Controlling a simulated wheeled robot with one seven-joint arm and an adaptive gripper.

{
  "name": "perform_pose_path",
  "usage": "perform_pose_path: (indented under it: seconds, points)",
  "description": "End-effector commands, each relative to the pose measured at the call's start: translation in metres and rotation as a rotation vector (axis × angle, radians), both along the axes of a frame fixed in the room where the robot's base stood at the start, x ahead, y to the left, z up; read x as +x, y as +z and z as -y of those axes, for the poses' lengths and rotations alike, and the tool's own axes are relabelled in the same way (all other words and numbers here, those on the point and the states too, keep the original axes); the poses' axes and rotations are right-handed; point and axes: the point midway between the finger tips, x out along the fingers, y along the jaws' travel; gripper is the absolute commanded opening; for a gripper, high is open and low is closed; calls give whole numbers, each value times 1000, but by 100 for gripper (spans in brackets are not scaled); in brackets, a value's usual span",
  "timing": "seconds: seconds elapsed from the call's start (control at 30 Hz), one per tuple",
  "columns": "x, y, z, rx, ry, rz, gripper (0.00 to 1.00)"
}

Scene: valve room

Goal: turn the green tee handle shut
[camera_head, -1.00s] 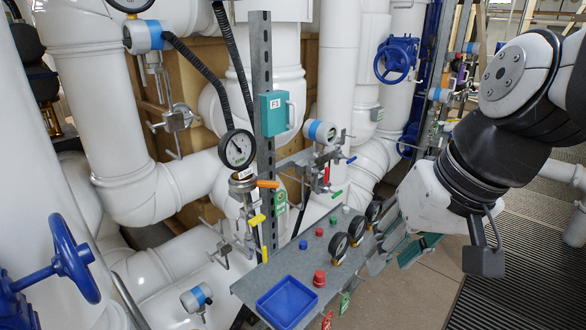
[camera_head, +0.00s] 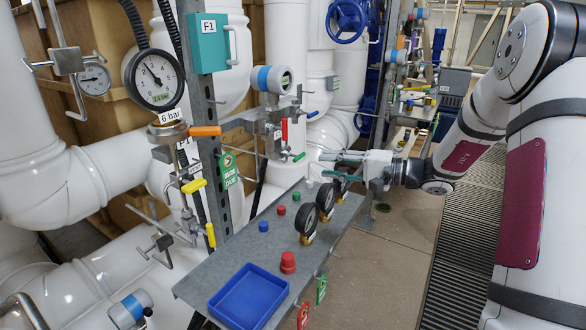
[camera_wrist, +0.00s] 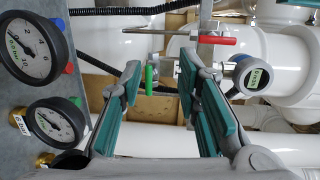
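The green tee handle (camera_head: 299,156) is a small green lever on the pipework behind the shelf, just below a red handle. It also shows in the wrist view as a short green bar (camera_wrist: 148,77), between the open fingers and beyond their tips. My gripper (camera_head: 336,157) reaches over the shelf from the right, with its fingers pointing left at the green handle and a small gap left between them. In the wrist view my gripper (camera_wrist: 159,73) is open and empty, with teal pads on both fingers. The handle lies nearer the left finger there.
A red handle (camera_head: 284,131) sits close above the green one. The shelf (camera_head: 330,232) carries several black gauges, coloured knobs and a blue tray (camera_head: 248,297). A steel post (camera_head: 205,120) with a teal box (camera_head: 209,43) stands to the left. Open floor lies right of the shelf.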

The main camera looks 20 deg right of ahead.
Motion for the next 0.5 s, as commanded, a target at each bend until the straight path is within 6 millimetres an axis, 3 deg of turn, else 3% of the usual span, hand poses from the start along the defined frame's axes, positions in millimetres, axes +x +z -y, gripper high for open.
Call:
perform_pose_path:
  seconds: [0.03,0.2,0.33,0.5]
  points:
    - [11,-17,15,30,-41,16,30]
    - [26,-33,44,78,-120,61,30]
    - [33,-33,43,82,-130,70,30]
    - [50,-32,25,83,-126,69,30]
